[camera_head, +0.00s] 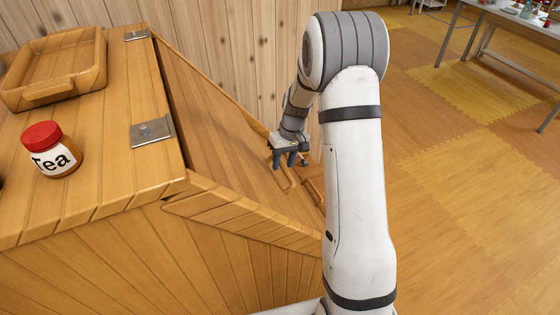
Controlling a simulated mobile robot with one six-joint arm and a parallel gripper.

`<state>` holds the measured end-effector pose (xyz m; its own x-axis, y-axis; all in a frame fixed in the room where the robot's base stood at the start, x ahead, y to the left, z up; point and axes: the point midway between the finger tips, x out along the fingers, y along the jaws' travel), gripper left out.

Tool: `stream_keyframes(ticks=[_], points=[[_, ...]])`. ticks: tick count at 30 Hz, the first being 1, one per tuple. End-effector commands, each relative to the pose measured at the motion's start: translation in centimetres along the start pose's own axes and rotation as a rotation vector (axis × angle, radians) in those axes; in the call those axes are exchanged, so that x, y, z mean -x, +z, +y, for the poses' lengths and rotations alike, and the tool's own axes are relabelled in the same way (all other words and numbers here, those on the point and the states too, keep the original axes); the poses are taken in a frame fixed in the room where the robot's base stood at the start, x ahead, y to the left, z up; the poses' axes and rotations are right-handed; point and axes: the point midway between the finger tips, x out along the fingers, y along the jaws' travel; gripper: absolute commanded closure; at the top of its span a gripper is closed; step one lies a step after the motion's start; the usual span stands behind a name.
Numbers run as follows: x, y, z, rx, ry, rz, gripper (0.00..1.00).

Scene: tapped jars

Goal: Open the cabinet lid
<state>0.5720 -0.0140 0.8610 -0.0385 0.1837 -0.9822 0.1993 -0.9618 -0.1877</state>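The cabinet lid (215,130) is a sloping wooden panel. It runs down to the right from the cabinet's flat top, where two metal hinges, a near one (152,131) and a far one (137,35), are fixed. The lid appears to lie down on the cabinet (180,265). A wooden handle (288,182) shows near its lower right edge. My gripper (285,160) points down just above the lid, beside the far end of this handle. Its dark fingers are small here, and I cannot tell whether they touch the handle. My arm hides the lid's lower right corner.
A tea jar with a red lid (51,150) and a wooden tray (55,68) stand on the cabinet top. A plank wall (220,45) rises behind. A table with small items (515,20) stands at the far right. The floor (460,200) right of my arm is clear.

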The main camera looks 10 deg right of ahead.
Motion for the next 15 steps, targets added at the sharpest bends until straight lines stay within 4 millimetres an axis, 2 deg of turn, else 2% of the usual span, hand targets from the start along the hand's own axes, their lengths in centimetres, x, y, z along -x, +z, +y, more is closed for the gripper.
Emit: stream_keyframes(ticks=[4,15], points=[[0.02,0.01,0.01,0.0,0.0,0.0,0.66],[0.06,0.01,0.04,-0.001,0.0,0.0,0.96]])
